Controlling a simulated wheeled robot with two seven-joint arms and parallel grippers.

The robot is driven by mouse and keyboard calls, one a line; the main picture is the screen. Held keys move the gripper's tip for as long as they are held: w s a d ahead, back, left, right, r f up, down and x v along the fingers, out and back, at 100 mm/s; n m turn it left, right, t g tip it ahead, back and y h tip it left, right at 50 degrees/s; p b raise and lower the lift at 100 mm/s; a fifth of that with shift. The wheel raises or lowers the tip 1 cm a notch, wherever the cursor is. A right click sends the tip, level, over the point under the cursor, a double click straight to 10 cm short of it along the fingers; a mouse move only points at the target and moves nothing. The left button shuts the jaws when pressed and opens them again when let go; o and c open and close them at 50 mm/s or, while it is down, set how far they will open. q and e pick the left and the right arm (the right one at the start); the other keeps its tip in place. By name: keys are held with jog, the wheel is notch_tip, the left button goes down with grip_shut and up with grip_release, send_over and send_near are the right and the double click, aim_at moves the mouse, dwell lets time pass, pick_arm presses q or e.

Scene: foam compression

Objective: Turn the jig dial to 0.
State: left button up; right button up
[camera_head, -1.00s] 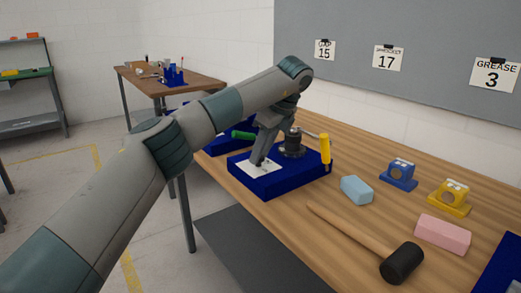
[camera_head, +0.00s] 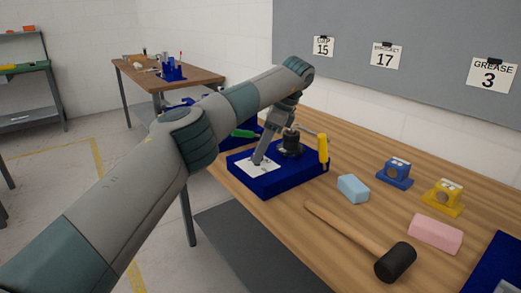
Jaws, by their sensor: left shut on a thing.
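The jig is a dark blue block (camera_head: 290,180) on the wooden table, with a white dial plate (camera_head: 266,168) on its top left. My left gripper (camera_head: 258,160) reaches down onto this plate and is shut on the small dial knob there. The fingers hide the knob, and the dial's marks are too small to read. A black clamp (camera_head: 292,145) with an upright yellow handle (camera_head: 323,150) stands on the jig, right of the gripper. My right gripper is not in view.
A light blue foam block (camera_head: 353,189), a mallet (camera_head: 396,262), a pink block (camera_head: 435,235), a blue fixture (camera_head: 396,173) and a yellow fixture (camera_head: 443,197) lie right of the jig. A green-handled thing (camera_head: 243,133) is behind it. Bare table lies between them.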

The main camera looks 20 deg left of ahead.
pick_arm(q)
jog(key=o, duration=1)
jog(key=shift+o, duration=0.2)
